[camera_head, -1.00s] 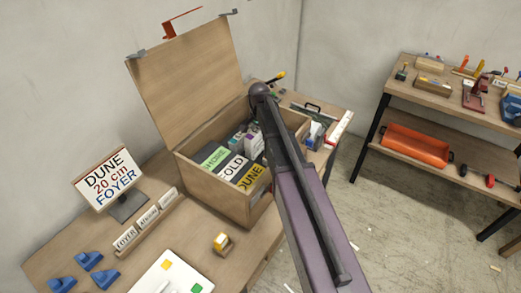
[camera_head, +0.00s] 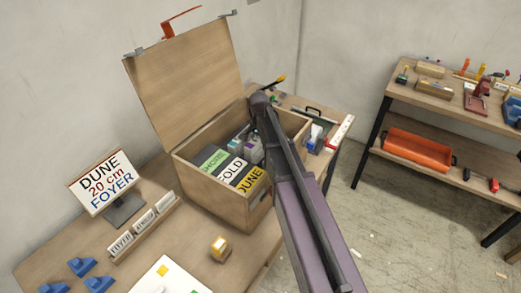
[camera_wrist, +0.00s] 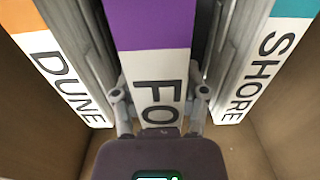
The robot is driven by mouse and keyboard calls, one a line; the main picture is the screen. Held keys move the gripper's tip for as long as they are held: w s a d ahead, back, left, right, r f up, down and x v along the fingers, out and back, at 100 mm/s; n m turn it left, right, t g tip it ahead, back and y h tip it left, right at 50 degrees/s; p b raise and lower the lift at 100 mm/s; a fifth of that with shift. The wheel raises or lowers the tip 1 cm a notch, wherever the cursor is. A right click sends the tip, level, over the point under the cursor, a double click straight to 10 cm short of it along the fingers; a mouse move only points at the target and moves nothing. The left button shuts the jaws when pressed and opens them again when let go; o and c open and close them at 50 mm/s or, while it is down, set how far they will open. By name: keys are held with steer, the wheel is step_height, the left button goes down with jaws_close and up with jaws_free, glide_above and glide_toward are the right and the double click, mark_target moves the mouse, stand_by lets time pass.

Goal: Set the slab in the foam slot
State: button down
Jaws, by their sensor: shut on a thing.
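A slab with a purple band and a white part lettered "FO" (camera_wrist: 155,65) is between the fingers of my gripper (camera_wrist: 160,95) in the wrist view. The rest of its lettering is hidden by the gripper body. It is inside the open wooden box (camera_head: 235,208). In the wrist view a DUNE slab (camera_wrist: 60,70) with an orange band is on the left, and a SHORE slab (camera_wrist: 265,65) with a teal band is on the right. My arm mostly hides my gripper there. No foam slot is clearly distinguishable.
The box lid (camera_head: 185,85) stands open. A sign (camera_head: 107,178) reads DUNE 20 cm FOYER. A shelf (camera_head: 440,95) with tools stands right.

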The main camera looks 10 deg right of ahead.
steer(key=shift+f+b, duration=1.1)
steer(key=shift+f, duration=0.3)
steer(key=shift+f, duration=0.2)
steer(key=shift+c, duration=0.6)
jaws_free()
steer(key=shift+r, duration=0.1)
steer(key=shift+r, duration=0.1)
step_height(320, 180, up, 12)
steer(key=p, duration=1.2)
steer(key=shift+s, duration=0.15)
steer(key=s+n, duration=0.9)
steer(key=s, duration=1.3)
steer(key=shift+d, duration=0.25)
